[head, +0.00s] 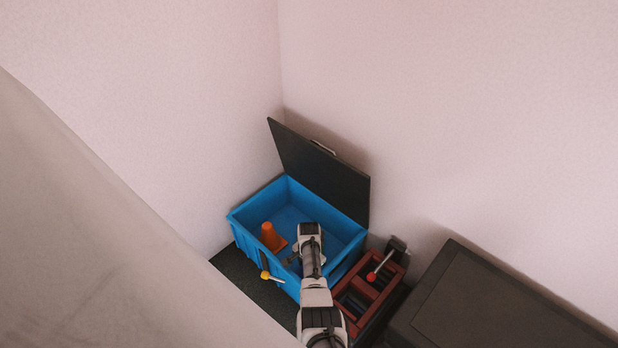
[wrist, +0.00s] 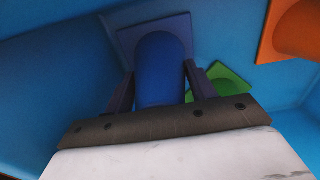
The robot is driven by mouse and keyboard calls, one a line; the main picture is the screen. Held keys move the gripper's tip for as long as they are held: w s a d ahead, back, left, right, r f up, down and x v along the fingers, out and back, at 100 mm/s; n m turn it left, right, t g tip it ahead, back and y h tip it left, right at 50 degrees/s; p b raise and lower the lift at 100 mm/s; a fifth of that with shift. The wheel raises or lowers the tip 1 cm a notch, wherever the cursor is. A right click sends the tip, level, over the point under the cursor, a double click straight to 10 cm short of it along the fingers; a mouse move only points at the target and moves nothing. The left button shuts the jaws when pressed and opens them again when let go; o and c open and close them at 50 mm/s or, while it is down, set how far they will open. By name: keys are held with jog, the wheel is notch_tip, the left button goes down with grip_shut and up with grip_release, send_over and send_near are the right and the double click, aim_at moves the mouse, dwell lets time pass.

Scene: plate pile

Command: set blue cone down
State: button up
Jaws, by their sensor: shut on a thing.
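The blue cone (wrist: 160,66) is between the two fingers of my gripper (wrist: 158,70) in the wrist view, its square base facing away from the gripper. My gripper is shut on it, inside the blue bin (head: 245,235). In the head view my arm hides the blue cone. A green cone (wrist: 228,82) lies partly hidden behind the right finger. I cannot tell whether the blue cone touches the bin floor.
The bin's dark lid (head: 320,170) stands open at the back. A dark red divided tray (head: 365,295) is right of the bin, with a red-ended tool (head: 372,276) on it. A large dark box (head: 480,305) is further right. Walls close off the back.

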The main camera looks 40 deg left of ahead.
jog(key=shift+f, duration=0.25)
jog(key=o, duration=1.1)
jog(key=shift+r, duration=0.1)
notch_tip(320, 180, up, 12)
jog(key=p, duration=1.1)
jog(key=shift+r, duration=0.15)
